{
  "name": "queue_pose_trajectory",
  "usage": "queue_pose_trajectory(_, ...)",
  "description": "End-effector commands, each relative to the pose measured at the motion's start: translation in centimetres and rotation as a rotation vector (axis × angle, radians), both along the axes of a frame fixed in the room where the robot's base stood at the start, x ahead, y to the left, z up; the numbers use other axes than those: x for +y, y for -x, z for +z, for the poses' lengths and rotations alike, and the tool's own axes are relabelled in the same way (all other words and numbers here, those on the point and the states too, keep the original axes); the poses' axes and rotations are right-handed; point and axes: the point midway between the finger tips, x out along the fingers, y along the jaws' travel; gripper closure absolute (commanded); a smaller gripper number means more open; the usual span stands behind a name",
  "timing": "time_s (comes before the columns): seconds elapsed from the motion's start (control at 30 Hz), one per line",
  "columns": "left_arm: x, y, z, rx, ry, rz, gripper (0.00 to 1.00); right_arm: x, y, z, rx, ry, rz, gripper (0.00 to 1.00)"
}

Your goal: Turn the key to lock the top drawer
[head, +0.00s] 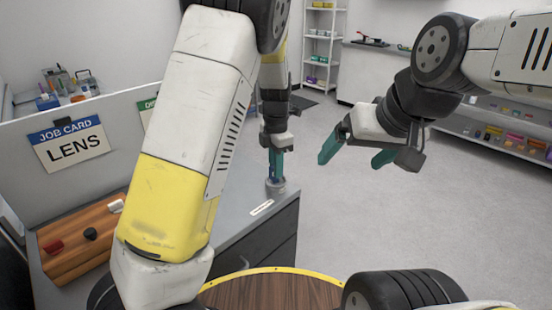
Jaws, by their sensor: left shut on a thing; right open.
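My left gripper (275,178) points straight down at the far right corner of the grey cabinet top (238,222). Its teal fingers are shut just above a round grey fitting (276,187) on that top. They seem to be closed on the key, which the fingers hide, so I cannot tell which way it is turned. The dark drawer fronts (270,243) below are partly visible and look closed. My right gripper (349,163) is open and empty in the air, right of the cabinet.
A small white label (262,208) lies on the cabinet top near the fitting. A wooden block (75,257) with small pieces stands at left, below a "LENS" job card (72,143). A yellow-edged wooden round surface (275,292) is in front. The floor at right is clear.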

Motion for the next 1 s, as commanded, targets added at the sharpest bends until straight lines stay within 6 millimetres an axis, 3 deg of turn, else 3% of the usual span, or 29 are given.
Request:
queue_pose_trajectory(0.13,-0.02,0.02,-0.03,0.000,-0.002,0.164,1.00,0.00,0.00,0.00,0.000,0.000,0.000,0.10)
queue_pose_trajectory(0.47,0.02,0.01,-0.02,0.000,-0.001,0.210,1.00,0.00,0.00,0.00,0.000,0.000,0.000,0.10)
queue_pose_trajectory(0.63,-0.05,0.02,-0.02,0.000,-0.003,0.393,1.00,0.00,0.00,0.00,0.000,0.000,0.000,0.10)
queue_pose_trajectory(0.67,-0.03,-0.01,0.00,-0.001,-0.001,0.398,0.82,0.00,0.00,0.00,0.000,0.000,0.000,0.10)
queue_pose_trajectory(0.77,-0.02,-0.01,0.00,0.000,0.000,0.393,0.62,0.00,0.00,0.00,0.000,0.000,0.000,0.10)
queue_pose_trajectory(1.0,-0.01,0.00,0.00,-0.001,-0.001,0.391,0.61,0.00,0.00,0.00,0.000,0.000,0.000,0.10)
